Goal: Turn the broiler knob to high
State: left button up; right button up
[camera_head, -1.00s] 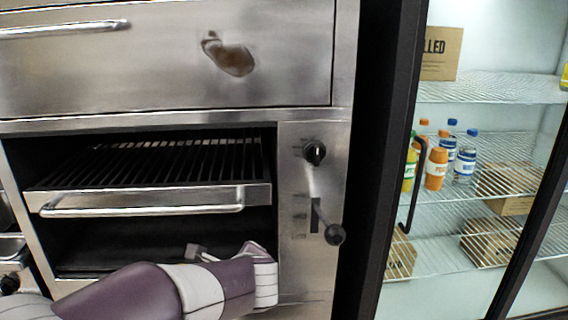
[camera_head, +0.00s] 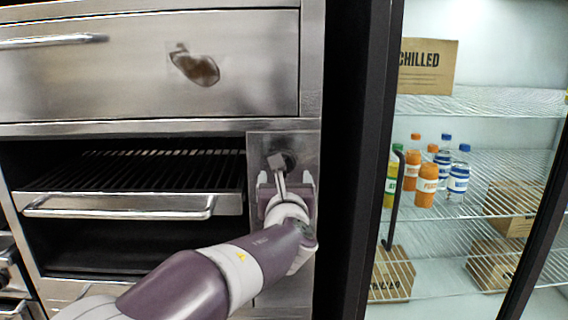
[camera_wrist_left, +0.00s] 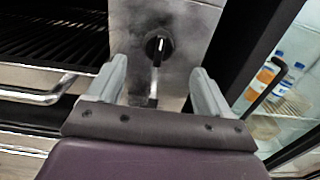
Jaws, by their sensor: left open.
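The broiler knob (camera_wrist_left: 158,45) is a round black knob with a white pointer mark on the steel control panel. In the left wrist view it sits ahead of and between the two fingers, apart from them. In the head view the knob (camera_head: 288,160) is partly hidden by my left gripper (camera_head: 285,180). My right gripper is not in view.
The broiler rack (camera_head: 120,206) with its bar handle is left of the panel. A steel drawer front (camera_head: 150,70) is above. A glass-fronted chiller with a dark handle (camera_head: 398,195), bottles and boxes stands to the right.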

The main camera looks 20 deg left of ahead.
aim_at(289, 160)
pick_arm(q)
jog(key=p+x, duration=0.1)
jog(key=x, duration=0.6)
jog(key=shift+w+f, duration=0.2)
jog(key=shift+w, duration=0.05)
jog(key=shift+w+a+f, duration=0.1)
jog(key=shift+a, duration=0.05)
jog(key=c, duration=1)
